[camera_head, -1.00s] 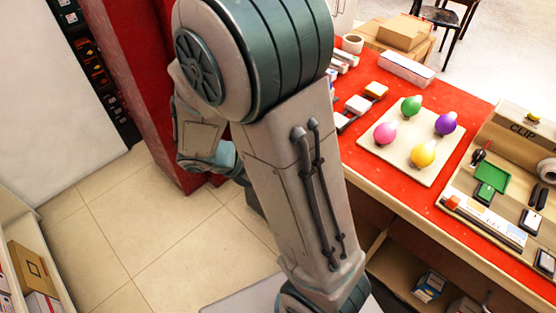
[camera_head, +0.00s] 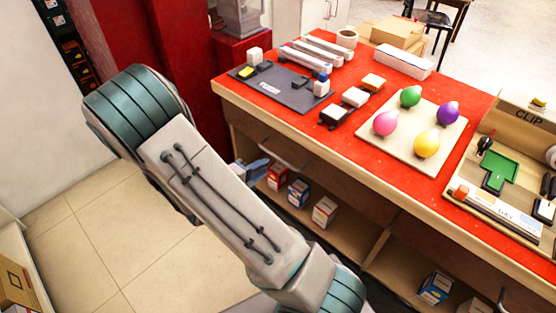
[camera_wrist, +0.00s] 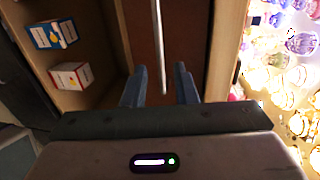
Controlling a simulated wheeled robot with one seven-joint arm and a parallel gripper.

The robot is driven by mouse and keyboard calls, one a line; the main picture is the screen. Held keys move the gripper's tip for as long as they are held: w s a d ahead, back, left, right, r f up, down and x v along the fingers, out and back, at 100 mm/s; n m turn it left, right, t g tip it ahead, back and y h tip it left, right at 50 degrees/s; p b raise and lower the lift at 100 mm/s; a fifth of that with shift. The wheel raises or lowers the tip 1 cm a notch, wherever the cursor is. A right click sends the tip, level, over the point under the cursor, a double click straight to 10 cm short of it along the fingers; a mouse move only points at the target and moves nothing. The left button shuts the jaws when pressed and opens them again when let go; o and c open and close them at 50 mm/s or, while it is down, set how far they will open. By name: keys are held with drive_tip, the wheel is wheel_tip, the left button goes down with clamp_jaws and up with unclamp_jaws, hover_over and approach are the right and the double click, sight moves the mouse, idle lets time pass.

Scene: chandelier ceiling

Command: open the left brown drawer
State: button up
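The left brown drawer (camera_head: 335,186) sits under the red desktop, and its front looks flush with the desk. Its pale bar handle (camera_head: 285,156) faces me. In the wrist view the dark brown drawer front (camera_wrist: 190,30) fills the middle, with the handle (camera_wrist: 158,40) running lengthwise up the picture. My gripper (camera_wrist: 160,68) is open, with one blue finger on each side of the handle's line. I cannot tell whether the handle is deep enough to lie between the fingertips. In the head view my gripper (camera_head: 258,170) is partly hidden behind my arm, close to the drawer's left part.
An open shelf below the drawer holds several small boxes (camera_head: 298,193). The red desktop (camera_head: 350,150) carries a dark mat (camera_head: 285,88), a board with colored bulbs (camera_head: 412,135) and a tray (camera_head: 500,190). Tiled floor (camera_head: 110,240) is free at left.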

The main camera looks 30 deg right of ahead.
sight(279, 158)
drive_tip(key=b+x, duration=0.1)
drive_tip(key=x, duration=0.7)
drive_tip(key=shift+c, duration=0.4)
clamp_jaws()
